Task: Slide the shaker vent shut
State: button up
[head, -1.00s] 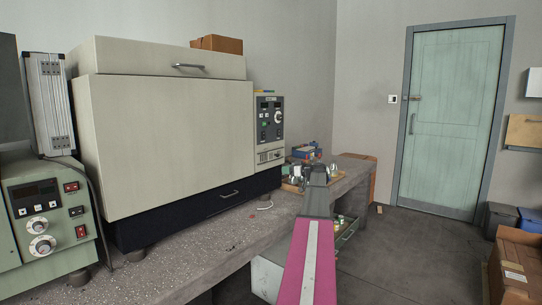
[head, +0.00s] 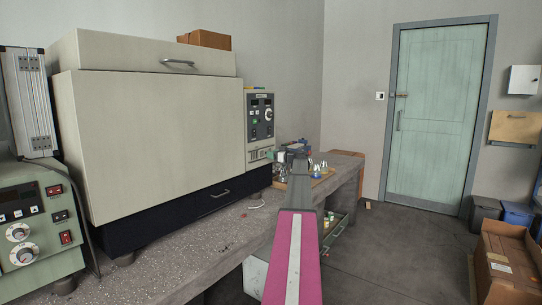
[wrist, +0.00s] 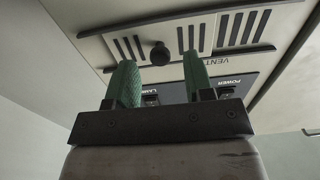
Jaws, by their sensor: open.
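The shaker (head: 150,140) is a large cream cabinet on the bench, with a control panel (head: 260,115) at its right end. Its slatted vent shows at the panel's foot (head: 261,153). In the wrist view the vent (wrist: 205,32) appears upside down, with dark slots and a round black knob (wrist: 159,53) on its slider. Some slots show dark. My gripper (wrist: 159,60) is open, its two green fingers pointing at the vent, one on each side of the knob in the picture. I cannot tell whether the fingertips reach the knob. In the head view my arm hides most of the gripper.
The concrete bench (head: 185,245) runs along the wall. A tray of glassware (head: 318,172) stands behind my gripper. A green instrument (head: 38,220) stands at the left.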

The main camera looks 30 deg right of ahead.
jog(key=shift+x, duration=0.75)
grip_shut()
jog(key=s+a, duration=0.1)
jog(key=a, duration=0.1)
jog(key=s+a, duration=0.1)
jog(key=a, duration=0.1)
jog(key=s+a, duration=0.1)
jog(key=a, duration=0.2)
grip_release()
jog(key=shift+a, duration=0.15)
